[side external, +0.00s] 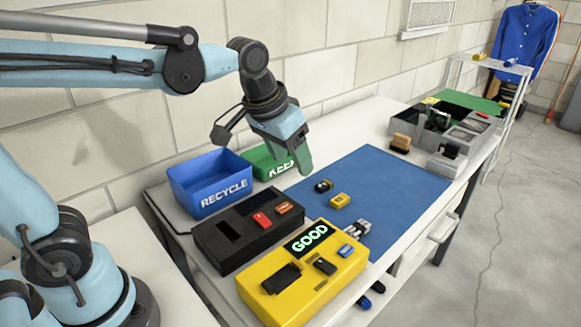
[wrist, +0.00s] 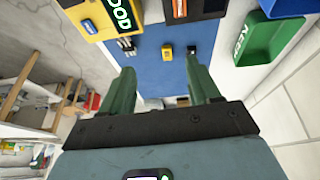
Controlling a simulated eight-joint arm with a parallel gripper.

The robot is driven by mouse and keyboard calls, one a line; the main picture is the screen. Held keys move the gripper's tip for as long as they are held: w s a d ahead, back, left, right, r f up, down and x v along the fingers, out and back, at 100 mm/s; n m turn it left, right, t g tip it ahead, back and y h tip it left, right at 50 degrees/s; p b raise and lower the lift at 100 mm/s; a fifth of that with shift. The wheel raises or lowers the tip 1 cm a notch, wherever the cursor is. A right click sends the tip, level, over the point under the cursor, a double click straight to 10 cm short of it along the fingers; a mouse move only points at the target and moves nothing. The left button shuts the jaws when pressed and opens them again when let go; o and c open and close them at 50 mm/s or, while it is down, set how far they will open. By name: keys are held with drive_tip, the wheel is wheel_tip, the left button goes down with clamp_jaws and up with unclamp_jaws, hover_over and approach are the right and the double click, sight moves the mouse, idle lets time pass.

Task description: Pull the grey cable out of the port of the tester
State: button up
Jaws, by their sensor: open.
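The yellow tester (side external: 340,284) sits at the near end of the bench, its display reading GOOD. It shows upside down at the top left of the wrist view (wrist: 92,20). Small grey-and-black plug-like pieces (side external: 358,230) lie at its far right edge, on or beside the blue mat; they also show in the wrist view (wrist: 127,44). I cannot make out which is the grey cable, or whether it is seated in a port. My gripper (wrist: 162,88) has green fingers spread apart with nothing between them. In the side view, it hangs above the mat's far-left edge, away from the tester.
A black device (side external: 215,258) stands beside the tester. Blue RECYCLE (side external: 208,190) and green (side external: 262,165) bins stand behind it. A grey organiser (side external: 470,137) stands at the far end.

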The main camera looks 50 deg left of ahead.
drive_tip(key=w+d+f+g, duration=0.1)
drive_tip(key=w+d+g, duration=0.1)
drive_tip(key=w+d, duration=0.4)
drive_tip(key=g, duration=0.2)
hover_over(362, 223)
drive_tip(key=s, duration=0.1)
wheel_tip(362, 223, down, 4)
drive_tip(key=shift+y, duration=0.3)
drive_tip(key=f, duration=1.2)
drive_tip(key=shift+s+f, duration=0.1)
drive_tip(key=shift+s, duration=0.1)
drive_tip(key=c, duration=1.1)
drive_tip(key=shift+w, duration=0.6)
drive_tip(key=shift+c, duration=0.2)
drive_tip(key=shift+w, duration=0.85)
drive_tip(key=shift+w, duration=0.35)
drive_tip(key=shift+w, duration=1)
